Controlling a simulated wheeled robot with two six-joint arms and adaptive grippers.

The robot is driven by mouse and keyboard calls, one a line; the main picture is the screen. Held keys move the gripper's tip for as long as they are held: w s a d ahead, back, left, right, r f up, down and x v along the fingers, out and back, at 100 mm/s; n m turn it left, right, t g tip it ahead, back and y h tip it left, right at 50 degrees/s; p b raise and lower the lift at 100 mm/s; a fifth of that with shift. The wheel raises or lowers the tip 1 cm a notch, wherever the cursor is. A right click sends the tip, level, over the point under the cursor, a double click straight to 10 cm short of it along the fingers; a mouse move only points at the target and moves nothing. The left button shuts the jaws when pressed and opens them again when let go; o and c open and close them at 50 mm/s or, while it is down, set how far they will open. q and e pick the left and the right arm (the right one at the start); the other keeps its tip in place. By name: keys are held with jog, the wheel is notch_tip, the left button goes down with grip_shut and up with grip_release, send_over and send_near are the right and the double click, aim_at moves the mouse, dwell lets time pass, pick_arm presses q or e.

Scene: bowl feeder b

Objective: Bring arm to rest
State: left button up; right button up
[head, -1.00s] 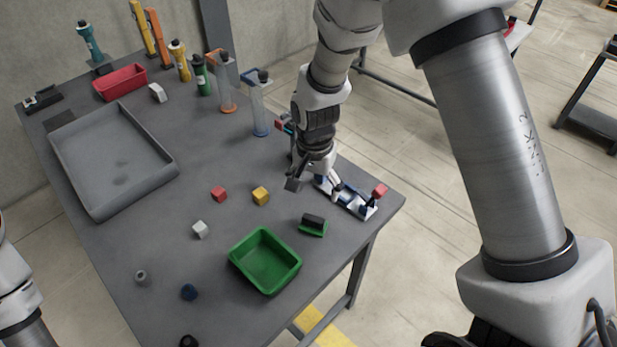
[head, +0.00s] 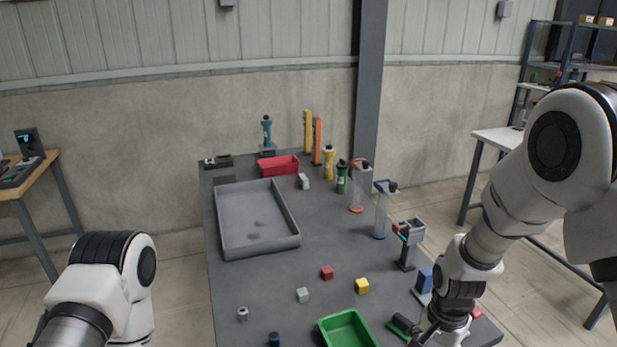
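My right arm comes in from the right edge and hangs over the table's front right part. Its gripper (head: 432,334) is low at the bottom edge, close to a green and black block (head: 404,326). The fingers are small and partly cut off, so I cannot tell whether they are open or whether they touch the block. Of my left arm only white and dark links show at the bottom left; its gripper is out of view.
The grey table (head: 300,271) holds a grey tray (head: 258,247), a red bin (head: 279,166), a green bin (head: 345,329) and small cubes such as a yellow cube (head: 362,286). Bottles and clear cylinders (head: 381,215) stand along its back right. The table's middle is mostly clear.

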jog(key=s+d+f+n+g, duration=0.1)
jog(key=s+f+n+g, duration=0.15)
jog(key=s+f, duration=0.9)
jog(key=s+f+n+g, duration=0.1)
jog(key=s+f+n, duration=0.2)
jog(key=s+f, duration=0.8)
pick_arm(q)
jog(key=shift+w+f, duration=0.1)
jog(key=shift+w, duration=0.3)
pick_arm(e)
jog(key=r+n+t, duration=0.1)
jog(key=w+r+n+t, duration=0.1)
jog(key=r+n+t, duration=0.1)
jog(key=t, duration=0.1)
jog(key=shift+w+d+n, duration=0.25)
jog(key=shift+w+n, duration=0.1)
jog(key=shift+w, duration=0.05)
